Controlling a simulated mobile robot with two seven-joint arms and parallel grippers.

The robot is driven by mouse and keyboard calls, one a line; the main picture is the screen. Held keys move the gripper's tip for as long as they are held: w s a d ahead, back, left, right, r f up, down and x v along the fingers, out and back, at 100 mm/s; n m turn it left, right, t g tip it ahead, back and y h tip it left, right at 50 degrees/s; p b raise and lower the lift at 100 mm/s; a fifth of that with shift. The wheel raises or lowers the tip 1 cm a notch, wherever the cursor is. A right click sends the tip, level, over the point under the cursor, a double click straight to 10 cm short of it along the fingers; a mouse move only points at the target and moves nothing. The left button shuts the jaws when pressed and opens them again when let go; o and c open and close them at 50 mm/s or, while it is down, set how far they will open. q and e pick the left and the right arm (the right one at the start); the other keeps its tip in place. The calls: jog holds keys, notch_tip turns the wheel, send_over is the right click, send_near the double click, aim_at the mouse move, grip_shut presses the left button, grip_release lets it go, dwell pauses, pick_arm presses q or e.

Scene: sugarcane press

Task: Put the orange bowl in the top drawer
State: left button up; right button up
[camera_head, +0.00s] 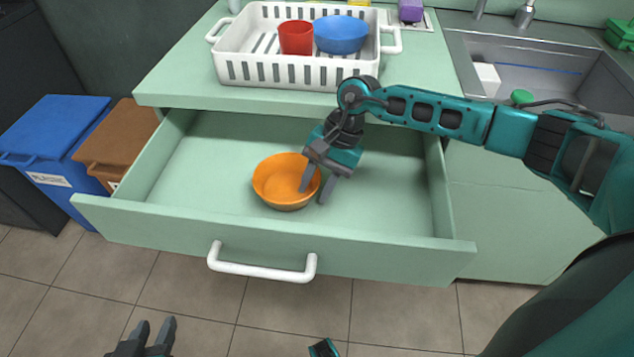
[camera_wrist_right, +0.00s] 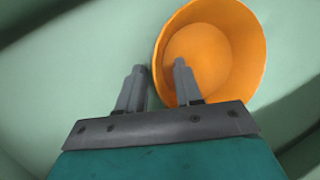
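The orange bowl (camera_head: 275,182) sits upright inside the open top drawer (camera_head: 400,205), near its middle, and seems to rest on the drawer floor. My right gripper (camera_head: 316,193) reaches down into the drawer at the bowl's right side. In the right wrist view, my right gripper (camera_wrist_right: 158,75) is open, with one finger over the inside of the bowl (camera_wrist_right: 225,50) and the other outside it. The rim lies between the fingers, with a gap visible. My left gripper (camera_head: 154,328) is open and empty at the bottom left, over the floor.
A white basket (camera_head: 290,72) with a red cup (camera_head: 296,37) and a blue bowl (camera_head: 341,33) stands on the counter above the drawer. A sink (camera_head: 550,75) is at right. Blue (camera_head: 55,130) and brown (camera_head: 117,145) bins stand left of the drawer. The drawer is otherwise empty.

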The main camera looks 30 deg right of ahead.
jog(key=p+v, duration=0.1)
jog(key=v, duration=1.1)
